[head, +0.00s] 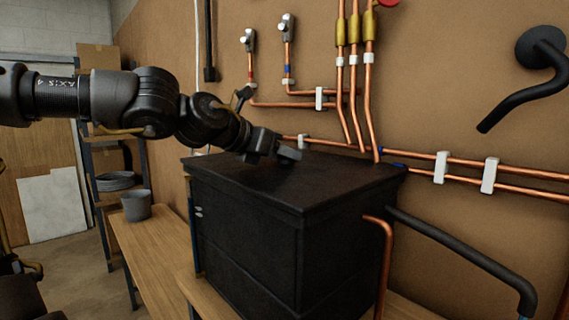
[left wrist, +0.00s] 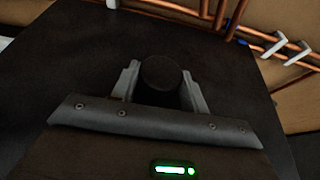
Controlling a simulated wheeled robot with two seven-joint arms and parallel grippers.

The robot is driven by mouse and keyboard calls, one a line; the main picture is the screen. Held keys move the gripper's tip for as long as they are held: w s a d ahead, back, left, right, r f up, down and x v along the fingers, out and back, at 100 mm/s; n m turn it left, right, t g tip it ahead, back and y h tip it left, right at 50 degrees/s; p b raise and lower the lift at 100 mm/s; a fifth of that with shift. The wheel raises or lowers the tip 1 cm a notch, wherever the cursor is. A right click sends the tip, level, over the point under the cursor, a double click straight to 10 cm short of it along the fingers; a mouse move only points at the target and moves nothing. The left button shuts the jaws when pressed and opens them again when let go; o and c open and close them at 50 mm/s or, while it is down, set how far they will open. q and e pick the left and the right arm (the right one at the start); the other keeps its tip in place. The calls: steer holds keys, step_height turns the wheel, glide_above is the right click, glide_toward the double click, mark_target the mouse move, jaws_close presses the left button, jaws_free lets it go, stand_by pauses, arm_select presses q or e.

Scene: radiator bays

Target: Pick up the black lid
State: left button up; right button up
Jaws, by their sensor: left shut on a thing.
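The black lid (head: 310,187) is the flat top of a large black box (head: 270,243) on a wooden bench in the head view. In the left wrist view the lid (left wrist: 60,60) fills most of the picture as a dark flat surface. My left gripper (head: 272,154) reaches in from the left over the back left part of the lid. In the left wrist view its two fingers (left wrist: 163,88) are shut on a round black knob (left wrist: 161,73). The lid appears to sit level on the box. My right gripper is not in view.
Copper pipes (head: 365,90) run down and along the wall behind the box. A copper stub (head: 386,255) and a black pipe (head: 460,250) are at its right. A grey bucket (head: 137,205) stands on the wooden bench (head: 150,245) at left.

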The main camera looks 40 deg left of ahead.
arm_select(q)
step_height(320, 180, up, 10)
steer(key=shift+f+b, duration=0.2)
steer(key=shift+b, duration=0.7)
steer(key=shift+r, duration=0.25)
steer(key=shift+a, duration=0.1)
